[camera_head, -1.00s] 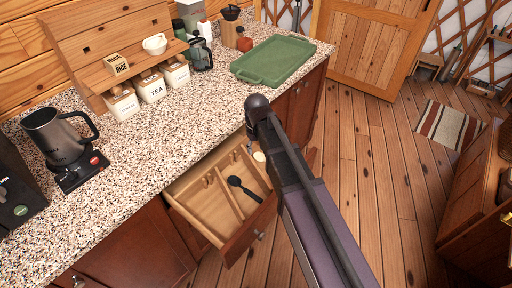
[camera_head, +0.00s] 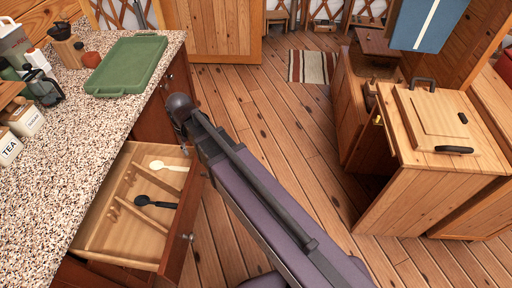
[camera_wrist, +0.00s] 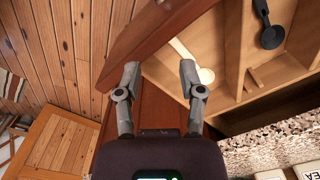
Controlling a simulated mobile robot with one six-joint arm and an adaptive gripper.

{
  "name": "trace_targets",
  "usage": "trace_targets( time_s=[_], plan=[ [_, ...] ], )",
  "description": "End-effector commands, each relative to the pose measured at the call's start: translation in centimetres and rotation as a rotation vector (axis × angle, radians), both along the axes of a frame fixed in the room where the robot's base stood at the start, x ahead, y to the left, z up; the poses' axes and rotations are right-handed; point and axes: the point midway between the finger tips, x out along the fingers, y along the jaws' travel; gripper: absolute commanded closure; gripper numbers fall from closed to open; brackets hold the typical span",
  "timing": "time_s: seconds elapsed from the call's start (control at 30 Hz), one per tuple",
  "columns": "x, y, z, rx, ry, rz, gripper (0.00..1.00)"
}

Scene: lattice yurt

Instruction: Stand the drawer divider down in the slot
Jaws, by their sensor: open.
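The open wooden drawer (camera_head: 125,238) sticks out below the counter. Inside are light wooden partitions with small raised blocks. A partition (camera_wrist: 233,60) also shows in the wrist view. I cannot tell which piece, if any, is the loose drawer divider, or which gap is the slot. My gripper (camera_wrist: 160,75) is open and empty in the wrist view. Its fingertips point toward the drawer's reddish front (camera_wrist: 158,33), near the drawer corner. In the head view my arm hides the fingers.
A black spoon (camera_head: 155,202) and a cream spoon (camera_head: 170,166) lie in the drawer. A green tray (camera_head: 128,66) is on the speckled counter (camera_head: 60,165). A wooden cabinet (camera_head: 425,190) stands at right. Open plank floor (camera_head: 270,110) lies between.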

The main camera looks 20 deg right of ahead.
Motion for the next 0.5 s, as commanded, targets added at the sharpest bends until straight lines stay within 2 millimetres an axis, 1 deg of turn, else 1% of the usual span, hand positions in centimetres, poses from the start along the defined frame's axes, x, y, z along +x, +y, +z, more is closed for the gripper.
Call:
trace_targets(
  time_s=[0.03,0.1,0.27,0.4,0.5],
  plan=[
    [-0.6,-2.2,0.0,0.0,0.0,-0.042,0.49],
    [-0.9,-4.6,0.0,-0.001,0.0,-0.092,0.49],
    [-2.1,-9.9,0.0,-0.002,-0.001,-0.208,0.49],
    [-3.6,-14.3,0.0,-0.003,-0.001,-0.31,0.49],
    [-4.6,-16.9,0.0,-0.004,-0.001,-0.375,0.49]
  ],
)
